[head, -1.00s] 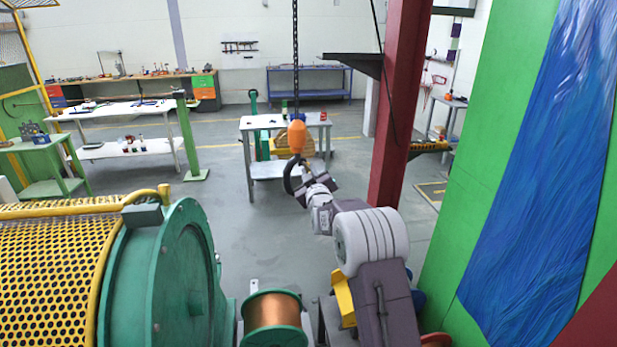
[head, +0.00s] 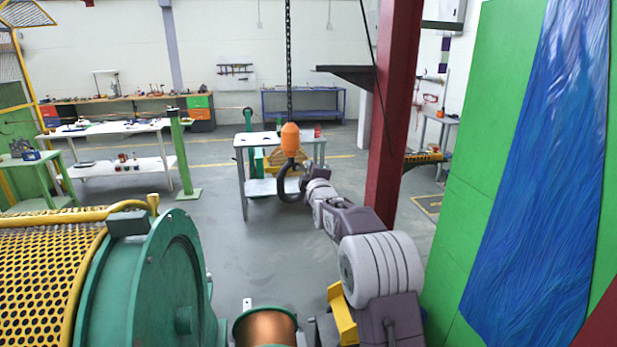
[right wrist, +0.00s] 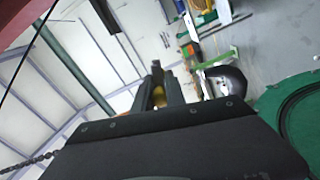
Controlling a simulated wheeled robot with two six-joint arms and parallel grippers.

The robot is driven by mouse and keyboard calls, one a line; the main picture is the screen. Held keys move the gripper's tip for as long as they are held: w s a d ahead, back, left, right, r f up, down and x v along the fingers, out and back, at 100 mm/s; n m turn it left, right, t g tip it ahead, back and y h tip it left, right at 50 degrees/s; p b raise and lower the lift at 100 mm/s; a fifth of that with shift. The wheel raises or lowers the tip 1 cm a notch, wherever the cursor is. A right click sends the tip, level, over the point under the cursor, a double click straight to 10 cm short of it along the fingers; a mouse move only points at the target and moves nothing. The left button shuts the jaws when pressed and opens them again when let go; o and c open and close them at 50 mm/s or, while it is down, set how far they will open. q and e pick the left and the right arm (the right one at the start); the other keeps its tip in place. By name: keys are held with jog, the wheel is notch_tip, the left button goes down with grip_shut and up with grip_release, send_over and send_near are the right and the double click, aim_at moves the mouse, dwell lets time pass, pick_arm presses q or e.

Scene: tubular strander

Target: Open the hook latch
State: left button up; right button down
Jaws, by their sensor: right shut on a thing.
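A dark curved hook (head: 287,193) hangs below an orange hook block (head: 290,140) on a black chain (head: 289,60). My right gripper (head: 304,182) reaches the hook's open side from the right, and its jaws are shut at the latch. The latch itself is hidden by the jaws in the head view. In the right wrist view, the dark fingers (right wrist: 166,90) point up, with a small yellowish patch between them. A dark rounded piece (right wrist: 228,81), likely part of the hook, shows to their right. My left gripper is not in view.
A green machine drum (head: 165,285) with a yellow perforated guard (head: 45,270) stands at lower left. A copper spool (head: 266,328) is at the bottom middle. A dark red column (head: 398,110) rises behind my right arm, and a green panel (head: 455,230) stands at right.

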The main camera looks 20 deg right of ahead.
jog(key=shift+r+n, duration=0.2)
jog(key=shift+n, duration=0.3)
jog(key=c, duration=1.4)
grip_release()
jog(key=shift+o, duration=0.2)
jog(key=shift+s+a+f+b, duration=0.1)
jog(key=shift+s+f+b, duration=0.05)
jog(key=shift+s+b, duration=0.3)
jog(key=b+v, duration=0.3)
jog(key=v, duration=0.5)
